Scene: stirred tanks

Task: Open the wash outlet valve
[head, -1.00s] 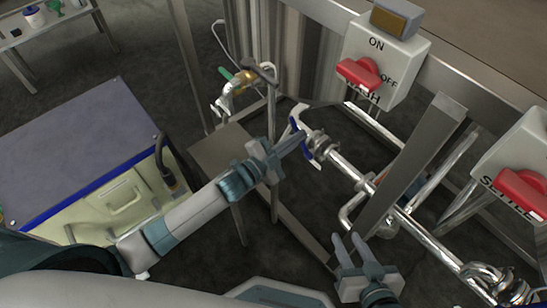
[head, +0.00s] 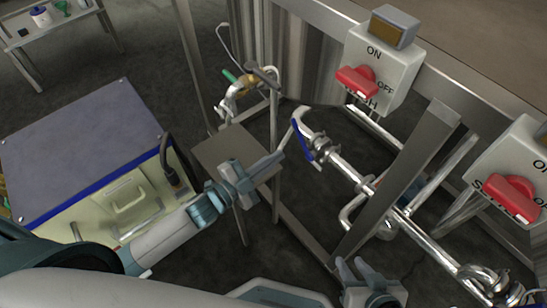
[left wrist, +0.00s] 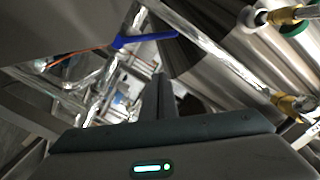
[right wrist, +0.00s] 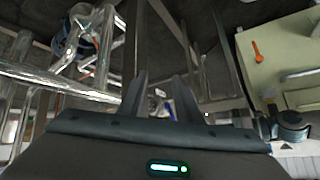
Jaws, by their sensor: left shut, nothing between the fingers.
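The wash outlet valve shows as a blue lever handle (head: 304,145) on a steel pipe below the wash switch box, slanting across the pipe. The blue handle also shows above the fingers in the left wrist view (left wrist: 142,40). My left gripper (head: 279,157) is shut and empty, a little left of the handle and apart from it; its closed fingers show in the left wrist view (left wrist: 158,98). My right gripper (head: 349,266) is open and empty, low in the head view beside the frame post. Its two spread fingers show in the right wrist view (right wrist: 162,95).
The wash switch box (head: 382,72) with a red knob is above the valve. A second switch box (head: 510,165) stands at right. A slanted steel post (head: 402,175) crosses the pipes. A small metal shelf (head: 225,150) and a yellowish cabinet (head: 120,205) are at left.

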